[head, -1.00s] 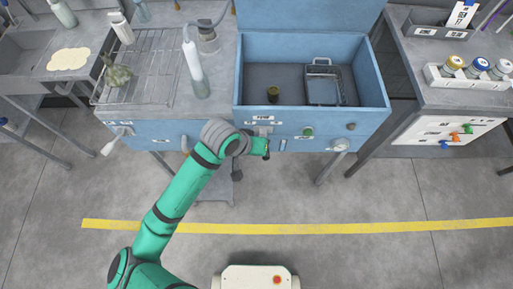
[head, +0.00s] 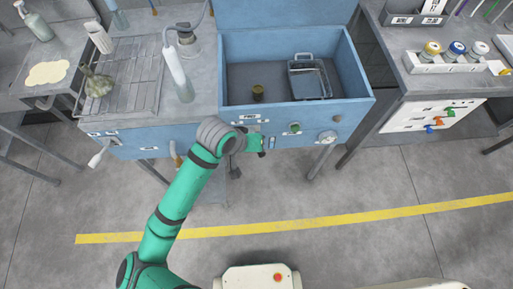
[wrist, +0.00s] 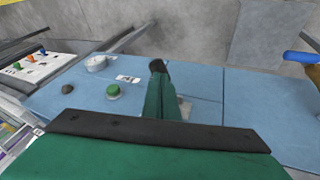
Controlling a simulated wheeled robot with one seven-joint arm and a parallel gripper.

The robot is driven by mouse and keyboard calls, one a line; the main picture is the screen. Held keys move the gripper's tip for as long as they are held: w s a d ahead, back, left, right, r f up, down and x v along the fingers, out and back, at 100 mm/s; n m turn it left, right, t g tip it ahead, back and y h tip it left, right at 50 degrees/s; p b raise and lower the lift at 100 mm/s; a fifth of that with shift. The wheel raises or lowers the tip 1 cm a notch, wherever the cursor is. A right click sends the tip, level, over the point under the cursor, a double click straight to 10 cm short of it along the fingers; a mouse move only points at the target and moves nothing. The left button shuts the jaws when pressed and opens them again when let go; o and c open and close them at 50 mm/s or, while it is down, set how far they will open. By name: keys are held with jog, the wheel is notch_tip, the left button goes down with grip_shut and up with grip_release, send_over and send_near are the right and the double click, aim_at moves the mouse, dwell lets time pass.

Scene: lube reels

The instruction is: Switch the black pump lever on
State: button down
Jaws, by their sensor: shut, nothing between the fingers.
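My gripper (head: 262,146) is shut and empty at the front panel of the blue wash cabinet (head: 300,118), left of its green button (head: 295,128). In the wrist view its green fingers with a dark tip (wrist: 157,68) reach over the blue panel (wrist: 205,95), beside a small white label (wrist: 128,78) and the green button (wrist: 113,91). I cannot clearly make out the black pump lever in either view. My gripper and wrist cover part of the panel below the white label plate (head: 249,117). I cannot tell whether the fingertips touch anything.
A round gauge (head: 327,137) and black knob (head: 337,118) are right of the green button. The open basin holds a wire basket (head: 310,78) and small can (head: 258,92). A white-handled lever (head: 97,159) sticks out far left. The floor in front is clear.

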jog(key=shift+w+a, duration=0.25)
jog(key=shift+w, duration=0.05)
jog(key=s+v, duration=0.1)
jog(key=v, duration=1.2)
jog(key=shift+s+a+f, duration=0.2)
jog(key=shift+s+a, duration=0.05)
jog(key=shift+s, duration=0.05)
